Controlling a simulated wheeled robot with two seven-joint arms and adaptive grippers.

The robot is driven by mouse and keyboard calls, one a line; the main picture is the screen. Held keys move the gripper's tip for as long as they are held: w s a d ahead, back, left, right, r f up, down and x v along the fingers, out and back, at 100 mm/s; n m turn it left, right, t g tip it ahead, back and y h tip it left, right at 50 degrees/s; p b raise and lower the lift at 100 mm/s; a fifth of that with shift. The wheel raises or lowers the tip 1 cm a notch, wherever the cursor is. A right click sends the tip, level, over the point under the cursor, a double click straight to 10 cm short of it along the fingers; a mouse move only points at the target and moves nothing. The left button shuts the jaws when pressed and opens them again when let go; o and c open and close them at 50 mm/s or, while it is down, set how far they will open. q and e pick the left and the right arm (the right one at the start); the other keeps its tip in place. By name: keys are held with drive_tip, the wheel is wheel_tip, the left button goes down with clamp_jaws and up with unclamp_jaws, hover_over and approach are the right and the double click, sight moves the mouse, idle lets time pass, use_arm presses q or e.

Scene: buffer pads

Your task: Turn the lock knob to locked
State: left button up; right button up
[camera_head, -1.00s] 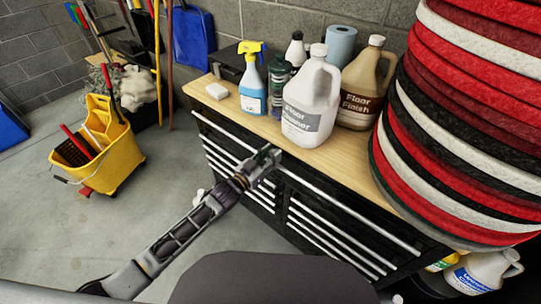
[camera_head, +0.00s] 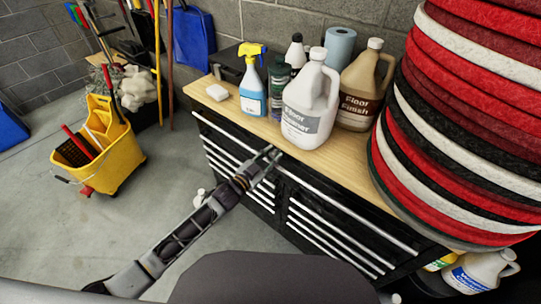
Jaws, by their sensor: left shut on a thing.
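My left gripper (camera_head: 271,156) reaches in from the lower left to the front of the black tool cabinet (camera_head: 310,192), just below the wooden top's front edge. It is shut on the lock knob, at the gap between the long upper drawer handles. The gripper's fingers hide the knob, so its angle cannot be seen. My right gripper is not in view.
On the wooden top (camera_head: 350,168) stand a white floor cleaner jug (camera_head: 309,105), a tan floor finish jug (camera_head: 362,85) and a blue spray bottle (camera_head: 252,90). Red, white and black pads (camera_head: 470,130) tower at the right. A yellow mop bucket (camera_head: 105,150) stands left on open floor.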

use_arm(q)
drive_tip(key=shift+m, duration=1.4)
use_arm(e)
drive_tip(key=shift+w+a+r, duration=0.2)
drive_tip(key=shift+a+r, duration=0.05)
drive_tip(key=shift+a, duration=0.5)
use_arm(q)
drive_tip(key=o, duration=1)
drive_tip(key=shift+f, duration=0.1)
drive_tip(key=shift+s, duration=0.1)
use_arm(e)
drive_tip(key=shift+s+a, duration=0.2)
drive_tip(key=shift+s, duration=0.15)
use_arm(q)
drive_tip(key=shift+s+a+f, duration=0.1)
